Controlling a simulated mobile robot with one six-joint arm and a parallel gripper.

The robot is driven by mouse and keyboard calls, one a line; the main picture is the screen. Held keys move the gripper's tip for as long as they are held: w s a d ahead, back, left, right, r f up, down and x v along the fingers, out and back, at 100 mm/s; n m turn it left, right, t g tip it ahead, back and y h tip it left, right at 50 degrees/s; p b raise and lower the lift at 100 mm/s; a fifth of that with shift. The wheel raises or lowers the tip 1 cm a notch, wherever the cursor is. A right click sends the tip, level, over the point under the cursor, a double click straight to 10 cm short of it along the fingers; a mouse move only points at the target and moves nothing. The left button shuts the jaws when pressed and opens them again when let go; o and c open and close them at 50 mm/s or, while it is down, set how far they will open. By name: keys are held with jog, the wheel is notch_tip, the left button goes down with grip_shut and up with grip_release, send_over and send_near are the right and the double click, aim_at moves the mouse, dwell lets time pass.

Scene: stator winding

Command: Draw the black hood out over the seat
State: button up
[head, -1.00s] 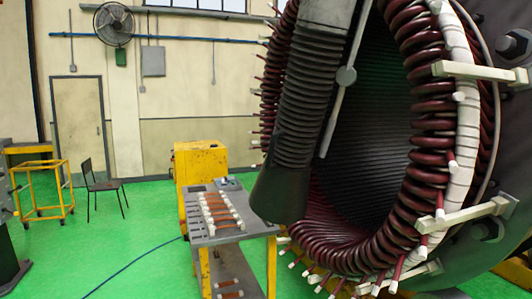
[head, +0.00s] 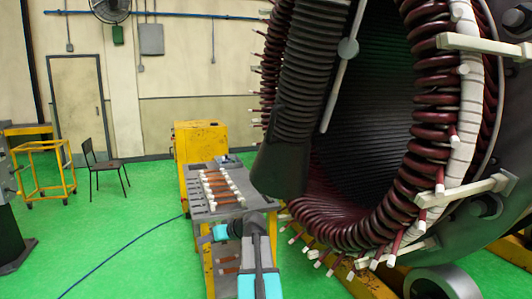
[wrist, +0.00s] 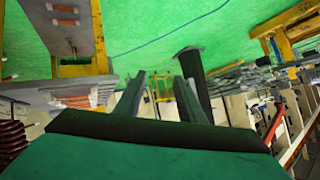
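The black hood (head: 279,172) is the flared dark end of a thick ribbed duct (head: 313,70). It hangs tilted in front of the left side of the stator bore (head: 375,110), above and right of the grey cart.
The grey cart (head: 205,208) carries several coil pieces, with a yellow cabinet (head: 195,140) behind. Dark red coil ends ring the stator, with pale clamps (head: 470,195) at its right. A chair (head: 105,162) and yellow trolley (head: 42,175) stand far left.

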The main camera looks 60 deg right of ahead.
jog(key=s+d+r+t+h, duration=0.15)
jog(key=s+d+r, duration=0.35)
jog(key=r, duration=0.5)
jog(key=s+d+r+t+h, duration=0.1)
jog(key=s+d+r+h, duration=0.1)
jog(key=s+d+r, duration=0.5)
jog(key=s+d+r+t+h, duration=0.1)
jog(key=s+r, duration=0.2)
jog(key=r, duration=0.5)
jog(key=s+d+r+t+h+b, duration=0.1)
jog(key=s+r, duration=0.3)
jog(key=r, duration=0.4)
jog(key=s+d+r+t+h, duration=0.1)
jog(key=s+r, duration=0.3)
jog(key=r, duration=0.3)
jog(key=shift+d+r+n, duration=0.3)
jog(key=shift+d+r, duration=0.1)
jog(key=shift+w+h, duration=0.1)
jog(key=shift+h, duration=0.15)
jog(key=p+x, duration=0.3)
jog(key=x, duration=0.9)
jog(key=shift+d, duration=0.2)
jog(key=shift+w+d+p, duration=0.25)
jog(key=shift+w+p, duration=0.05)
jog(key=shift+w, duration=0.35)
jog(key=shift+f, duration=0.1)
grip_shut()
